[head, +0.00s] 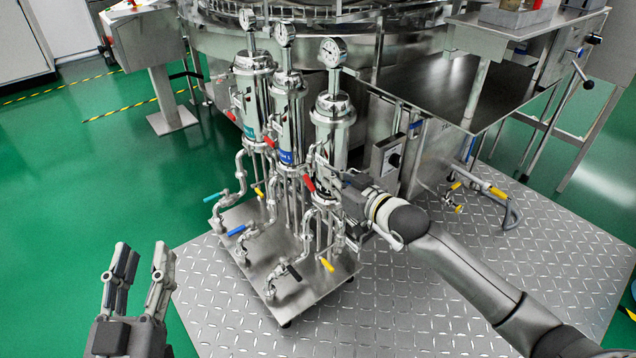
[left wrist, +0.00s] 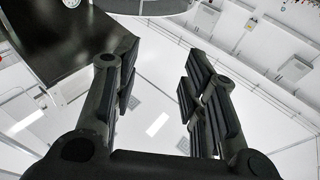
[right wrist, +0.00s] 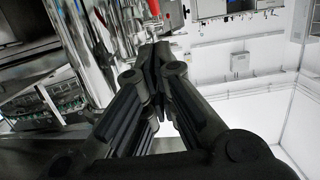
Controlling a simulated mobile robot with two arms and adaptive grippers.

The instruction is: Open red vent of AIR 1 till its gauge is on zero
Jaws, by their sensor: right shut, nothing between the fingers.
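Three steel filter housings stand in a row on a skid, each with a round gauge on top: left gauge (head: 247,18), middle gauge (head: 284,33), right gauge (head: 332,52). Their needle readings are too small to tell. I cannot read which one is AIR 1. A red handle (head: 309,183) is low on the right housing (head: 332,125); another red handle (head: 269,142) is by the left housing. My right gripper (head: 322,172) is shut and empty, close beside the right housing. My left gripper (head: 143,255) is open and empty.
The skid's base plate (head: 325,278) carries pipes with blue, yellow and black handles. A control box (head: 387,154) stands right of the right housing. The rotary washer (head: 220,40) is behind. Green floor (head: 90,190) is clear at the left.

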